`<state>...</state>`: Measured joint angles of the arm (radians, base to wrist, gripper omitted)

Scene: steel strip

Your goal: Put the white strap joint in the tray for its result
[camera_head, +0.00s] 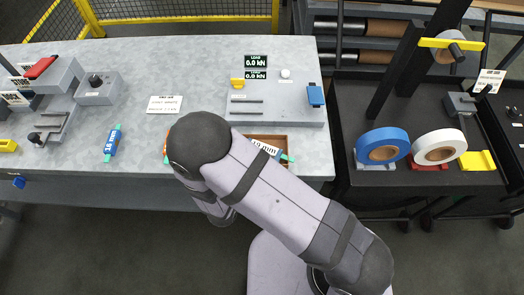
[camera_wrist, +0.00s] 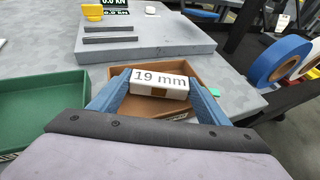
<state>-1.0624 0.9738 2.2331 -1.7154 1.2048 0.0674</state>
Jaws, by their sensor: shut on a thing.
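The white strap joint, a white block marked "19 mm" (camera_wrist: 160,78), is between the two blue-grey fingers of my gripper (camera_wrist: 158,88) in the wrist view. My gripper is shut on it. It is above a brown tray (camera_wrist: 188,72), overlapping its opening; the gap between them is hard to judge. In the head view the white block (camera_head: 264,148) and the brown tray (camera_head: 282,142) show beside my arm, which hides my gripper. A green tray (camera_wrist: 40,84) stands left of the brown one in the wrist view.
A grey plate (camera_head: 290,108) lies behind the brown tray, with displays (camera_head: 256,65) reading 0.0 kN. A blue piece (camera_head: 112,143) lies on the bench at left. Blue (camera_head: 382,146) and white (camera_head: 438,146) strap rolls stand on the black cart at right.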

